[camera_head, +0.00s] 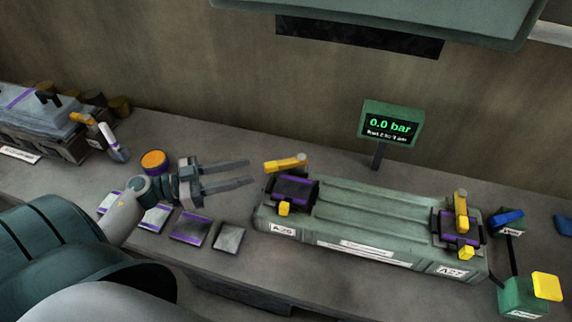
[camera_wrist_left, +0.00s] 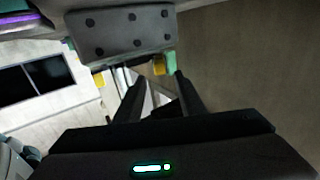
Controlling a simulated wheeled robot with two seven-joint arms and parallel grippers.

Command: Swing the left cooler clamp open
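The long green cooler (camera_head: 370,215) lies on the bench, with a dark clamp with purple trim at each end. The left cooler clamp (camera_head: 296,190) sits over the end labelled A26. Its yellow lever (camera_head: 286,163) points left, and a yellow tab (camera_head: 284,209) shows at its front. My left gripper (camera_head: 251,172) is open and empty, just left of that lever, its fingers pointing right and apart from it. In the left wrist view the fingers (camera_wrist_left: 160,77) are spread; a yellow piece (camera_wrist_left: 159,65) shows beyond them. My right gripper is out of view.
The right clamp (camera_head: 450,228) has its yellow lever pointing up and back. A gauge (camera_head: 391,127) reading 0.0 bar stands behind the cooler. Several flat plates (camera_head: 190,227) lie below my left gripper. An orange-topped can (camera_head: 154,161) stands beside my wrist. Green valve blocks (camera_head: 522,297) are at right.

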